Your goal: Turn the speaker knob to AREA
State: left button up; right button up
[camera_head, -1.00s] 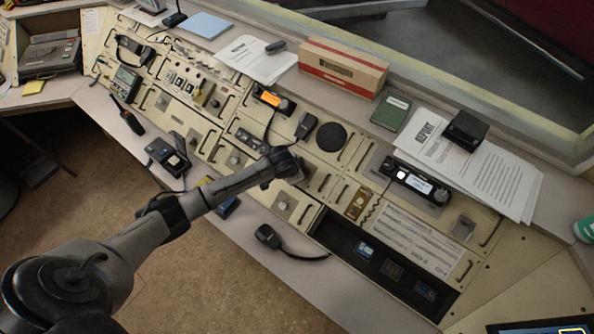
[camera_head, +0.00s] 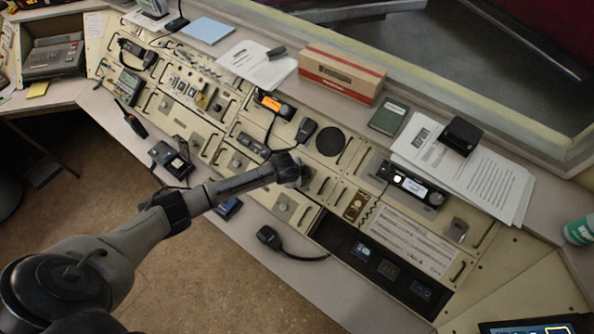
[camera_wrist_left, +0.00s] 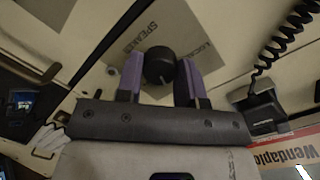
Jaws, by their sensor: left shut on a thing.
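The black speaker knob (camera_wrist_left: 160,64) shows in the wrist view, with a faint light mark near its lower edge. It sits on a grey plate (camera_wrist_left: 148,33) lettered SPEAKER, with LOCAL to the right; I see no readable AREA label. My left gripper (camera_wrist_left: 161,76) has its two purple fingers on either side of the knob, shut on it. In the head view my left gripper (camera_head: 298,172) reaches the middle of the console panel, and the arm hides the knob there. My right gripper is in neither view.
A coiled cord (camera_wrist_left: 275,45) and a black handset (camera_wrist_left: 260,108) lie right of the gripper in the wrist view. A hand microphone (camera_head: 306,131) and a radio with an orange display (camera_head: 270,103) are close behind it. A desk microphone (camera_head: 270,238) lies in front.

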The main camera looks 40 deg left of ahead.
pick_arm(q)
jog(key=m+p, duration=0.2)
jog(key=m, duration=0.2)
jog(key=shift+r+y+p, duration=0.15)
jog(key=shift+y+p, duration=0.15)
jog(key=shift+p, duration=0.1)
jog(key=shift+m+t+p, duration=0.3)
jog(key=shift+m+p, duration=0.45)
jog(key=shift+m, duration=1.25)
jog(key=shift+f, duration=0.2)
jog(key=o, duration=0.9)
jog(key=shift+d, duration=0.1)
jog(key=shift+s, duration=0.1)
jog(key=shift+p+v, duration=1)
jog(key=shift+v, duration=5.9)
